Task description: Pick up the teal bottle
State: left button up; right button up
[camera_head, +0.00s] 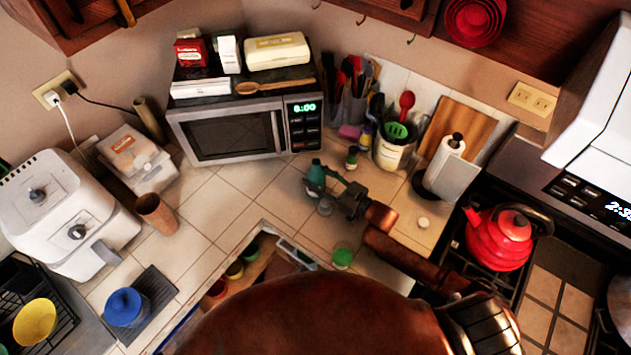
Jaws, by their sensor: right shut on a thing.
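The teal bottle (316,172) is small and stands roughly upright on the tiled counter in front of the microwave. My right gripper (321,187) reaches it from the lower right and is shut on it. The fingers hide part of the bottle's body. Whether its base touches the counter cannot be told. My left gripper is not in view.
Behind are the microwave (232,133), a small dark bottle (352,157) and the utensil crock (392,154). A red kettle (498,238) sits on the stove. Tiles left of the bottle are clear.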

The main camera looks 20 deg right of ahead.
grip_shut()
jog(key=shift+r, duration=0.15)
